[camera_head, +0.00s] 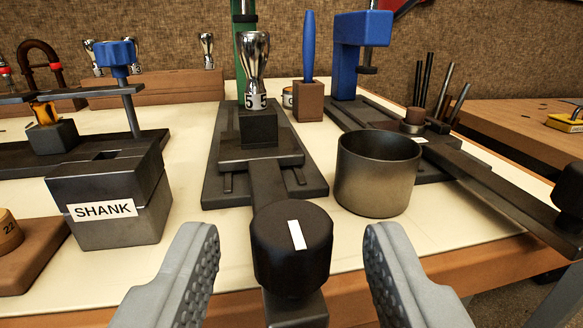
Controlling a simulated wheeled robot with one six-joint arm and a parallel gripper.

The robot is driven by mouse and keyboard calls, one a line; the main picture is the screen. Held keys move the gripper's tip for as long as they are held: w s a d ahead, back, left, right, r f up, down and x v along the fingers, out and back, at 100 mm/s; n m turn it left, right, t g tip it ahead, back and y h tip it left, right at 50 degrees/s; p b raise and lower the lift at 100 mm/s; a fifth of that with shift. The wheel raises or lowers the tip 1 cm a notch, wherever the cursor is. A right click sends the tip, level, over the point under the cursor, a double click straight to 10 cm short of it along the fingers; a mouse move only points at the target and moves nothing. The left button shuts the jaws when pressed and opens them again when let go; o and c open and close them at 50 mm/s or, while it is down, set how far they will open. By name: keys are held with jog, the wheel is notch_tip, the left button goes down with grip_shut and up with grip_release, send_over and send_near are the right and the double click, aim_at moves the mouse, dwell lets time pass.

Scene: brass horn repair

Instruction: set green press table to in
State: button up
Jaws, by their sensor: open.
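The green press (240,70) stands at the back centre, its upper part cut off by the frame. Its dark sliding table (283,158) sits on a long base plate (222,192), on the near side of the green column. A block (258,128) on the table holds an upright silver mouthpiece (255,62) marked 5. A bar runs from the table toward me to a black knob (291,250) with a white mark. My gripper (292,235) is open, with one grey finger on each side of the knob. Gaps show between both fingers and the knob.
A dark round pot (377,175) stands close right of the knob. A box labelled SHANK (110,195) stands at the left. The blue press (355,55) is at the back right, with its own bar and knob (568,190). A blue-handled tool stands in a brown block (308,103).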

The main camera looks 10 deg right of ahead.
jog(key=shift+w+d, duration=0.15)
jog(key=shift+w, duration=0.6)
jog(key=shift+w+d, duration=0.15)
jog(key=shift+w, duration=0.55)
jog(key=shift+c, duration=0.5)
grip_shut()
jog(key=shift+w, duration=0.1)
